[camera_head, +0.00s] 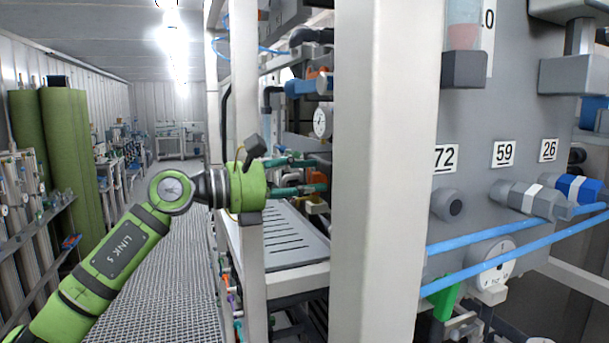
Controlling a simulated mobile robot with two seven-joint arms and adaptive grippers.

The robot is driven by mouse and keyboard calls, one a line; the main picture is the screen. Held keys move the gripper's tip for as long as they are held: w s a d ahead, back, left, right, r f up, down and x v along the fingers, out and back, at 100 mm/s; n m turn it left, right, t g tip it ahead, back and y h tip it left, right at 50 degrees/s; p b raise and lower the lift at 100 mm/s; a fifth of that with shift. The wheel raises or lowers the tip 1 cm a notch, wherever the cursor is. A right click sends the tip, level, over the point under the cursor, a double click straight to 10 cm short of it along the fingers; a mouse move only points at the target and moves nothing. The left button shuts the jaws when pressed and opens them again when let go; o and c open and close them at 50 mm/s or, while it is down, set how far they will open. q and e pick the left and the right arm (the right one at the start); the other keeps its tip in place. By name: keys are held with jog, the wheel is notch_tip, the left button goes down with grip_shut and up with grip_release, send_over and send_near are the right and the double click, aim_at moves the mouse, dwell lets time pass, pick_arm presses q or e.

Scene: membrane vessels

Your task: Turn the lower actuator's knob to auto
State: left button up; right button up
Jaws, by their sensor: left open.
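My left arm comes in from the lower left, and its green gripper (324,175) reaches right into the rack. Its two dark teal fingers are spread apart, one above the other, with their tips close to the white post. An orange part (317,179) shows between and behind the fingers; it may belong to the lower actuator, but I cannot tell. Another orange-and-grey part (324,83) sits higher up beside a blue pipe. The post and the fingers hide much of this area. I cannot make out the knob or its setting. My right gripper is out of view.
A thick white post (385,180) stands just right of the gripper, and a thinner post (246,90) stands behind the wrist. A slotted grey shelf (285,238) lies below. A grey panel (475,120) with number labels fills the right. The grated aisle (170,260) is clear.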

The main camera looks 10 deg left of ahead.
pick_arm(q)
grip_shut()
jog(key=m+b, duration=0.4)
jog(key=m, duration=0.2)
jog(key=shift+s+d+m, duration=0.1)
jog(key=shift+s+m, duration=0.05)
jog(key=shift+m, duration=0.25)
jog(key=m+b, duration=0.1)
jog(key=m, duration=0.3)
jog(key=shift+s+b, duration=0.1)
jog(key=shift+b, duration=0.3)
jog(key=shift+d+m+b, duration=0.1)
jog(key=shift+m+b, duration=0.35)
jog(key=shift+m, duration=2.05)
